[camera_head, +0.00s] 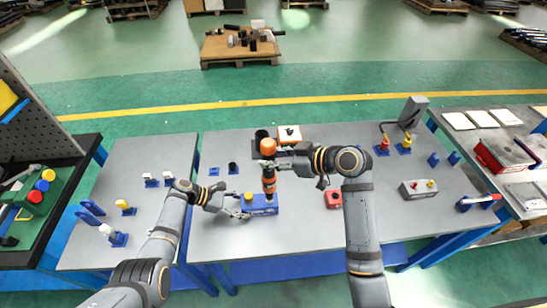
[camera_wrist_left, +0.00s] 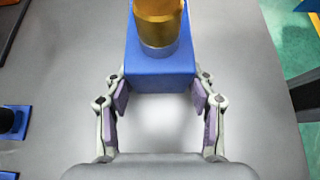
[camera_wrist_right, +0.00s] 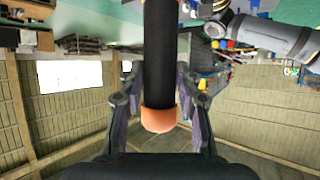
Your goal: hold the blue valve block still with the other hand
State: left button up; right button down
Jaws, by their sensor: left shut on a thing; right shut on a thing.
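The blue valve block (camera_head: 262,210) sits on the grey table, with a yellow knob (camera_head: 248,197) on its left part. My left gripper (camera_head: 243,208) is shut on its left end; in the left wrist view the fingers (camera_wrist_left: 160,95) flank the blue block (camera_wrist_left: 160,75) below its brass-coloured cylinder (camera_wrist_left: 158,22). My right gripper (camera_head: 272,165) is shut on an upright black and orange tool (camera_head: 268,184). The tool's lower end is over the block's right part; I cannot tell whether it touches. In the right wrist view the tool (camera_wrist_right: 160,60) lies between the fingers (camera_wrist_right: 160,105).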

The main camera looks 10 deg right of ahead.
aim_at(275, 149)
jog(key=shift+f, duration=0.8)
dwell(0.9)
jog(key=shift+f, duration=0.15)
dwell(2.2)
jog(key=shift+r, duration=2.85)
pick_arm(q)
jog(key=o, duration=1.5)
jog(key=shift+a, duration=0.1)
jog(key=v, duration=1.2)
